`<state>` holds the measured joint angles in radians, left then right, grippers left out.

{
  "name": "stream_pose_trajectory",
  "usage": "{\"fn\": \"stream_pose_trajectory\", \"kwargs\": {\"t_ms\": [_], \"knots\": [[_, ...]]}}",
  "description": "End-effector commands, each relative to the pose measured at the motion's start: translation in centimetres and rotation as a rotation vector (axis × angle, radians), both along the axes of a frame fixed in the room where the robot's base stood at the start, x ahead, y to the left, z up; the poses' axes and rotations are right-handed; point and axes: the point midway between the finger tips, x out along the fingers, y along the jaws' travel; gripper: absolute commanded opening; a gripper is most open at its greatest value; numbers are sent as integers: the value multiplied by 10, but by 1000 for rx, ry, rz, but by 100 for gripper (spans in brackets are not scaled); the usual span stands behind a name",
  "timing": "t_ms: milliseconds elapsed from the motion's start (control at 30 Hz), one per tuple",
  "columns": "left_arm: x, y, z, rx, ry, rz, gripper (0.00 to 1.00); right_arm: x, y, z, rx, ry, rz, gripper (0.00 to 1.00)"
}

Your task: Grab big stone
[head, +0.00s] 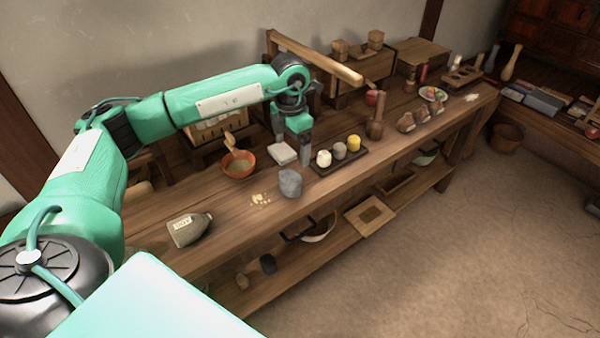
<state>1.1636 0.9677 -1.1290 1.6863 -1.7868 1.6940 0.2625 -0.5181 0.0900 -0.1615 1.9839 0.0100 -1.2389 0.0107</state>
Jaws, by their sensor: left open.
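A big grey stone (290,183), rough and rounded, sits near the front edge of the long wooden table (235,215). My left gripper (293,148) hangs over the table, pointing down, with its fingers apart. It shows just above and behind the stone in the picture, and it is apart from the stone. Nothing shows between its fingers. My right gripper is not in view.
An orange bowl (238,164) and a pale square block (283,153) lie behind the stone. A dark tray (325,169) with three small round things stands to its right. Yellowish crumbs (260,199) and a grey labelled bottle (189,229) lie to the left.

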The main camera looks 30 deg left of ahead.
Motion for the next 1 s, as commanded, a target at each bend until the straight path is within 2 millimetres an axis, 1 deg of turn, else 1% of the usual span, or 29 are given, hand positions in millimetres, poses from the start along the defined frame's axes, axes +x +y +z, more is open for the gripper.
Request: {"fn": "stream_pose_trajectory", "kwargs": {"t_ms": [67,167,300,400,500,667,767,900,1000], "knots": [[-1,0,-6,0,3,0,93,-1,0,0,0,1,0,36],[-1,0,-22,0,5,0,93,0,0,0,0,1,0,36],[-2,0,-51,0,4,0,93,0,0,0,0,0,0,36],[-2,0,-69,0,4,-1,93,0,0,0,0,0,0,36],[-1,0,-80,0,2,0,93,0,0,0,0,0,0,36],[-3,0,-90,0,2,-1,93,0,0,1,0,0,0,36],[-6,1,-102,-1,4,-1,93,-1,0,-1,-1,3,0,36],[-9,2,-124,1,4,0,93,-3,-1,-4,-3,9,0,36],[-9,2,-134,0,2,1,93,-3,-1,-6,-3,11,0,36]]}}
